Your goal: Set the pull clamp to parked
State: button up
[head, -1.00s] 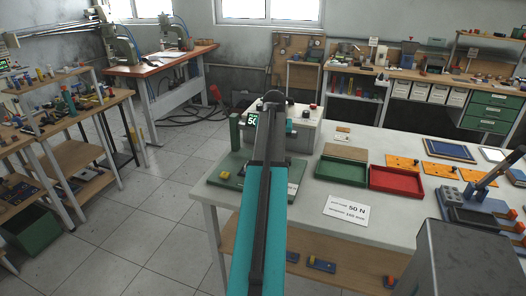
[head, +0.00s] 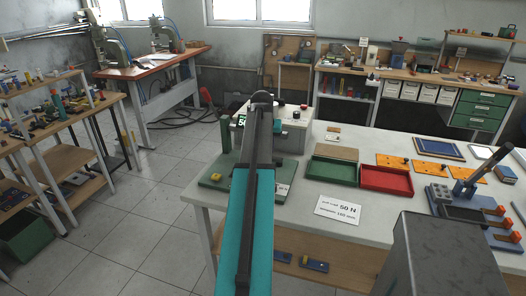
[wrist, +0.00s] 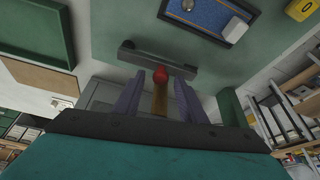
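The test fixture has a green base plate (head: 222,178) and a green post (head: 226,133) at the near left of the white table. The wrist view shows its plate (wrist: 112,20) from close by. A red ball knob (wrist: 159,75) on a brass-coloured rod (wrist: 160,102) shows there; it looks like the pull clamp's handle. A dark crossbar (wrist: 158,60) lies just beyond it. My gripper (wrist: 160,88) is open, with one finger on each side of the knob and rod and visible gaps. In the head view my arm hides the gripper and the clamp.
A grey box with a lit display (head: 291,130) stands behind the fixture. A green tray (head: 331,172), a red tray (head: 386,180) and a white card (head: 339,208) lie to the right. A blue panel (wrist: 214,18) is fixed on the plate.

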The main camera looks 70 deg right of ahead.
jog(key=shift+a+r, duration=0.1)
jog(key=shift+r, duration=0.05)
jog(key=b+v, duration=0.2)
jog(key=v, duration=1.1)
jog(key=shift+r, duration=0.25)
jog(key=shift+a, duration=0.1)
